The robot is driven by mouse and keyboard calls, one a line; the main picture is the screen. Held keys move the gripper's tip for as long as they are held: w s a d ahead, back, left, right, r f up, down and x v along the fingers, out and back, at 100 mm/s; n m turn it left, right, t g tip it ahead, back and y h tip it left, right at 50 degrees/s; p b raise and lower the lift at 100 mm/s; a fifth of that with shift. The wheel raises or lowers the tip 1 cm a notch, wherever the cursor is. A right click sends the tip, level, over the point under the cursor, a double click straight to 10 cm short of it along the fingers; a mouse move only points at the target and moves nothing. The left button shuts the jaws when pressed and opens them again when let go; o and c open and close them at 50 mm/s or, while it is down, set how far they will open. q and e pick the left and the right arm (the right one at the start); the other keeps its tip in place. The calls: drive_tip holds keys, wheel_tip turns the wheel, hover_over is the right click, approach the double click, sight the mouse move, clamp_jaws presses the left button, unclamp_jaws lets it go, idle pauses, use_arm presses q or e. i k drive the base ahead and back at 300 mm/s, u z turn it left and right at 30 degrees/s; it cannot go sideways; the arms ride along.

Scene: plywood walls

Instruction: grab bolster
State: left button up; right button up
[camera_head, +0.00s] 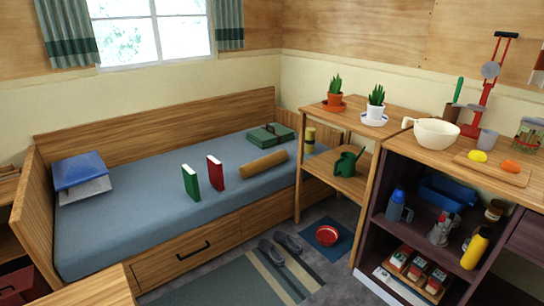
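A tan, roll-shaped bolster (263,164) lies on the blue mattress of the bed (140,193), near its front edge and towards the right end. A red book (215,173) stands upright just left of the bolster, with a small gap between them. A green case (270,136) lies behind the bolster. Neither of my grippers shows in the head view.
A green book (190,182) stands on the bed, and a blue pillow (80,172) lies at its left end. A wooden shelf stand (340,123) with plants is right of the bolster. Slippers (280,247) and a red bowl (326,235) are on the floor before the bed.

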sight(263, 164)
drive_tip(key=u, duration=0.15)
drive_tip(key=i, duration=2.3)
drive_tip(key=u, duration=0.35)
